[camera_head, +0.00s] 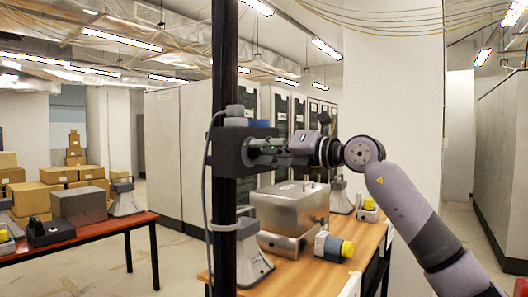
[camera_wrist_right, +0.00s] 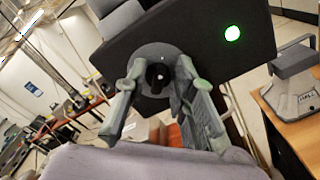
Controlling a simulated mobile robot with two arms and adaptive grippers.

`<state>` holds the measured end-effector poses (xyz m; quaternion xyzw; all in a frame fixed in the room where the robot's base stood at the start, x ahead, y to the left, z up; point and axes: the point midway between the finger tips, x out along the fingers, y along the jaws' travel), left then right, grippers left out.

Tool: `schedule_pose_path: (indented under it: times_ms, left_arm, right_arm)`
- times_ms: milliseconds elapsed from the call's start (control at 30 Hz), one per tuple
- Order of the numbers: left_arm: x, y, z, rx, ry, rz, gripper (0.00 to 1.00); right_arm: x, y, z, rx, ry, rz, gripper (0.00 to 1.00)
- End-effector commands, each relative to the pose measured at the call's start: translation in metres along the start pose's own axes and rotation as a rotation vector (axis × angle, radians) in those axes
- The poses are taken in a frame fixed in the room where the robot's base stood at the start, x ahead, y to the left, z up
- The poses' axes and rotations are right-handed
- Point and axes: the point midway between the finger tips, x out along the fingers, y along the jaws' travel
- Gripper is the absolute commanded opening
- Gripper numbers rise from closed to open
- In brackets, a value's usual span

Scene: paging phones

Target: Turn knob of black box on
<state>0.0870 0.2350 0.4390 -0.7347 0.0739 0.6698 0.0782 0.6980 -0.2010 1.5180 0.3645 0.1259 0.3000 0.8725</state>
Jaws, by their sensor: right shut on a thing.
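The black box (camera_head: 230,146) is fixed to the dark upright post in the head view. In the right wrist view the box (camera_wrist_right: 205,45) fills the upper middle, tilted in the picture, with a lit green round light (camera_wrist_right: 232,33) on its face. A round dark knob (camera_wrist_right: 157,57) is on that face. My right gripper (camera_head: 258,149) reaches the box from the right. In the right wrist view its fingers (camera_wrist_right: 160,75) stand on both sides of the knob and are shut on it, hiding part of it. My left gripper is out of view.
A wooden table (camera_head: 371,249) below holds a metal case (camera_head: 290,206) and a grey device with a yellow knob (camera_head: 334,246). A red-topped table (camera_head: 82,231) with several devices is at left. The dark post (camera_head: 224,70) stands in front of me.

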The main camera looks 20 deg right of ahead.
Motion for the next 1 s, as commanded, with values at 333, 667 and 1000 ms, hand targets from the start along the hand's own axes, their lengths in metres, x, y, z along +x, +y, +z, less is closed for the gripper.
schedule_pose_path:
  times_ms: [333,667,1000]
  left_arm:
    - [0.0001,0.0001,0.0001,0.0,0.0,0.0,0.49]
    - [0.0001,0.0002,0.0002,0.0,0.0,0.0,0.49]
    - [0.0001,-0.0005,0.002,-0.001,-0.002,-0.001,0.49]
  right_arm:
    - [-0.0006,0.0006,0.0017,0.01,-0.004,0.002,0.0]
    - [-0.0004,0.0004,0.0011,0.009,-0.003,0.001,0.39]
    - [-0.0026,-0.0003,0.0007,0.008,-0.002,0.0,0.39]
